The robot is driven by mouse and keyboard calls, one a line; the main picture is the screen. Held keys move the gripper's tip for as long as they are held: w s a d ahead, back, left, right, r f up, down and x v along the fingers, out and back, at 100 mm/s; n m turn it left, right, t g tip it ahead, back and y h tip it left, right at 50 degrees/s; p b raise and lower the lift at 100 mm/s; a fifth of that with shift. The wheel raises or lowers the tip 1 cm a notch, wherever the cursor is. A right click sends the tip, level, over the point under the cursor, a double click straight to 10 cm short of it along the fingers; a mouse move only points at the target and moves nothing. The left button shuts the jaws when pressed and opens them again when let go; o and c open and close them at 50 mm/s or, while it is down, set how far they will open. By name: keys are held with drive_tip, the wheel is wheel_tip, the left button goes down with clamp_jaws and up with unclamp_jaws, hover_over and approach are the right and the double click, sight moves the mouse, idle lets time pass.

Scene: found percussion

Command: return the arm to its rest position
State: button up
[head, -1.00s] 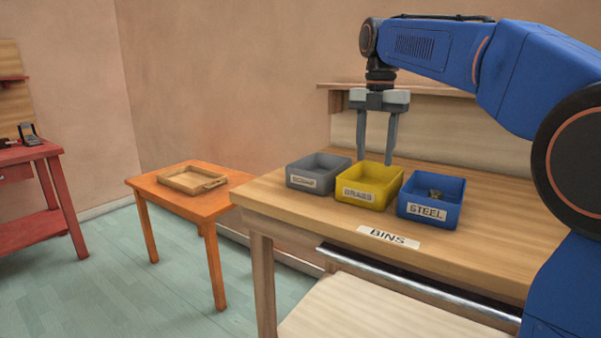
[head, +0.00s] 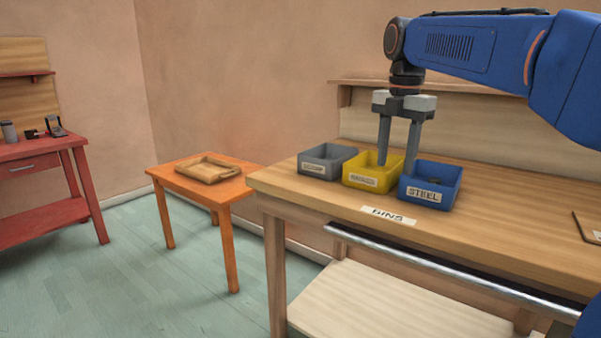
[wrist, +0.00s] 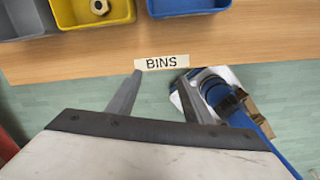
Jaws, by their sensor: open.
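My gripper (head: 397,165) hangs from the blue arm with its two grey fingers pointing down, apart and with nothing between them. In the head view its fingertips overlap the yellow bin (head: 366,182) and the left edge of the blue STEEL bin (head: 425,196); their exact height is hard to tell. In the wrist view the open fingers (wrist: 160,78) show near the BINS label, with the bins beyond them. Something small and dark lies in the blue bin.
A grey bin (head: 320,172) stands left of the yellow one on the wooden bench (head: 300,199). A shelf (head: 360,84) runs behind. An orange table (head: 180,183) bears a wooden tray (head: 207,161). A red bench (head: 87,147) stands far left. Floor between is clear.

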drive_tip(key=s+d+f+m+t, duration=0.2)
drive_tip(key=s+d+f+m, duration=0.1)
drive_tip(key=s+f+m, duration=1)
drive_tip(key=s+d+f+m+t, duration=0.2)
drive_tip(key=s+d+f+m, duration=0.2)
drive_tip(key=s+f+m, duration=0.9)
drive_tip(key=shift+s+f, duration=0.55)
drive_tip(key=shift+s, duration=0.7)
